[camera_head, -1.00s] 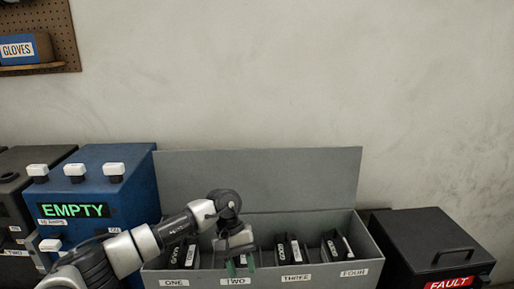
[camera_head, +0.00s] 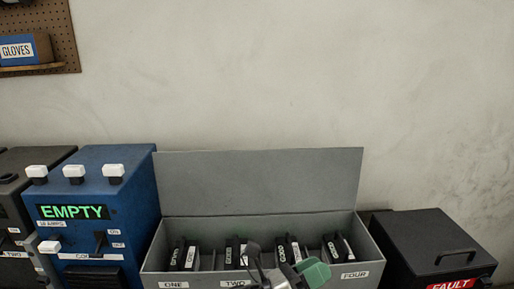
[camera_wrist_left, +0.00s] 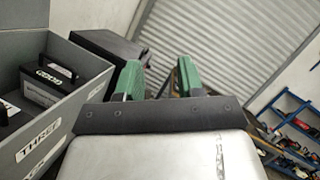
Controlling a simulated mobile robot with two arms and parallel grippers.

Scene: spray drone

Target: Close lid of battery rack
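The grey battery rack (camera_head: 205,284) stands on the bench with its lid (camera_head: 260,182) open, upright against the wall side. Black batteries stand in its compartments, among them one in ONE (camera_head: 177,254), one in TWO (camera_head: 232,252) and one in FOUR (camera_head: 331,248). My left gripper (camera_head: 290,270) is low in front of the rack, near the THREE label, which it hides. In the left wrist view its green fingers (camera_wrist_left: 160,80) are apart with nothing between them; the rack (camera_wrist_left: 85,100) lies to their left. The right gripper is not in view.
A blue charger (camera_head: 140,190) reading EMPTY stands left of the rack. A black box (camera_head: 425,235) labelled FAULT stands close on its right. The wall above the lid is bare. A shelf unit (camera_wrist_left: 290,125) shows far off in the left wrist view.

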